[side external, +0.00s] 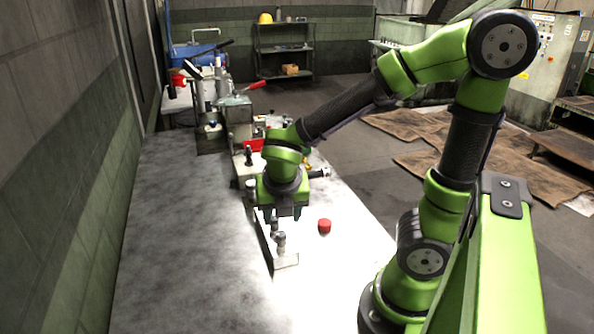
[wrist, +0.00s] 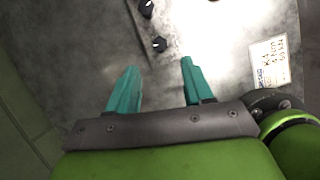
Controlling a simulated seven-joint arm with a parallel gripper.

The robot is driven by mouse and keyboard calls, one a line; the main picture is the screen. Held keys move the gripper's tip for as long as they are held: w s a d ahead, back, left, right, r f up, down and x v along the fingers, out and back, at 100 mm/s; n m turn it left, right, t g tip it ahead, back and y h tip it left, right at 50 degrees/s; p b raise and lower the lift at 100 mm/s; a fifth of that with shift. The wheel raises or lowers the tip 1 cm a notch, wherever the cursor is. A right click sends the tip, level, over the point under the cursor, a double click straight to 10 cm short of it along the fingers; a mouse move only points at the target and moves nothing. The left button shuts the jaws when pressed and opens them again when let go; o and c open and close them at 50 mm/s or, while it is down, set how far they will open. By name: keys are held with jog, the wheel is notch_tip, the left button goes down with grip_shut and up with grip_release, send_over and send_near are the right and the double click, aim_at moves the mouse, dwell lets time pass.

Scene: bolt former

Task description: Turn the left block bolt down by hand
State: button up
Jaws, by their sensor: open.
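In the side view a pale block (side external: 286,261) lies on the bench with two upright grey bolts on it. One bolt (side external: 281,240) stands nearer the camera and the other (side external: 274,227) just behind it. My gripper (side external: 284,214) points down above the block's far part, close to the bolts. In the wrist view my gripper (wrist: 158,75) has its two teal fingers spread, with nothing held between them. A dark knobbed piece (wrist: 159,44) shows just beyond the gap, and a second one (wrist: 147,8) is at the top edge. I cannot tell which is the left bolt.
A red round cap (side external: 324,226) lies on the bench right of the block. A machine with levers (side external: 228,108) stands at the bench's far end. A white label (wrist: 270,60) is at the right of the wrist view. The bench's left side (side external: 190,240) is clear.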

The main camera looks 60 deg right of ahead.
aim_at(281, 234)
jog(key=x, duration=0.7)
jog(key=shift+w+d+f, duration=0.15)
jog(key=shift+d+f, duration=0.05)
jog(key=shift+f, duration=0.15)
grip_shut()
